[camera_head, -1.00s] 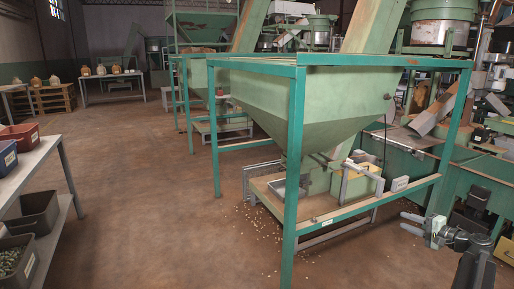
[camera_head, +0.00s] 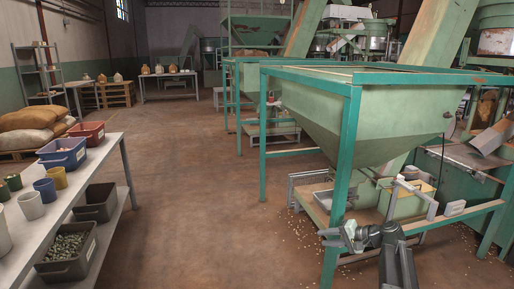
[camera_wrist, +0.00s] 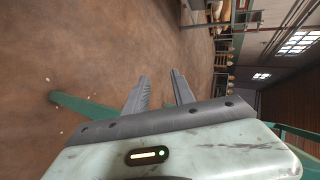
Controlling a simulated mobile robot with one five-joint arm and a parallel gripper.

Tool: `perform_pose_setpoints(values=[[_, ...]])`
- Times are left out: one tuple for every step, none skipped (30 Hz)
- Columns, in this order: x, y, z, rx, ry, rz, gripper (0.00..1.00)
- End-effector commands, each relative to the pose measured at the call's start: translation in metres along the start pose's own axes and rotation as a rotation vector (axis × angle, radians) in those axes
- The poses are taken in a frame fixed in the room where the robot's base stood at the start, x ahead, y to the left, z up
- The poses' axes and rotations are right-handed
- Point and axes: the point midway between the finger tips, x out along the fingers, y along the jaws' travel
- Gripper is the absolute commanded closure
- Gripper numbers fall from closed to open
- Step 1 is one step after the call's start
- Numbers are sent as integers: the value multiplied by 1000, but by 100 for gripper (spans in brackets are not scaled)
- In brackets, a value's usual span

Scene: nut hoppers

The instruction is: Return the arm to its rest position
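My gripper (camera_head: 326,238) shows at the lower right of the head view, at the end of my dark arm, in front of the green hopper's frame. In the wrist view my gripper (camera_wrist: 160,76) has its two grey fingers apart, with only brown floor between them. It is open and holds nothing. The arm is bent, with the gripper pointing left in the head view.
A green hopper (camera_head: 390,115) on a teal frame (camera_head: 348,150) stands close to my arm. A table (camera_head: 128,165) with bins and cups is at the left. Nuts lie scattered on the floor near the hopper. The floor between (camera_head: 200,200) is clear.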

Motion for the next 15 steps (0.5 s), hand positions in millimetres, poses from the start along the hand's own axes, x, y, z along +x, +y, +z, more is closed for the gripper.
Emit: perform_pose_setpoints(values=[[21,-13,34,-42,-54,48,70],[33,-16,52,-69,-85,84,70],[48,-19,77,-106,-126,131,70],[57,-19,94,-135,-154,169,70],[65,-19,111,-163,-181,207,70],[73,-18,134,-202,-216,258,70],[78,-16,150,-232,-241,298,70],[81,-14,165,-262,-264,339,70],[83,-9,184,-304,-294,397,70],[83,-4,198,-336,-315,445,70],[82,1,211,-369,-334,495,70],[76,10,227,-413,-358,567,70],[70,18,234,-443,-370,622,70],[62,28,239,-466,-378,675,70],[50,40,242,-491,-384,744,70]])
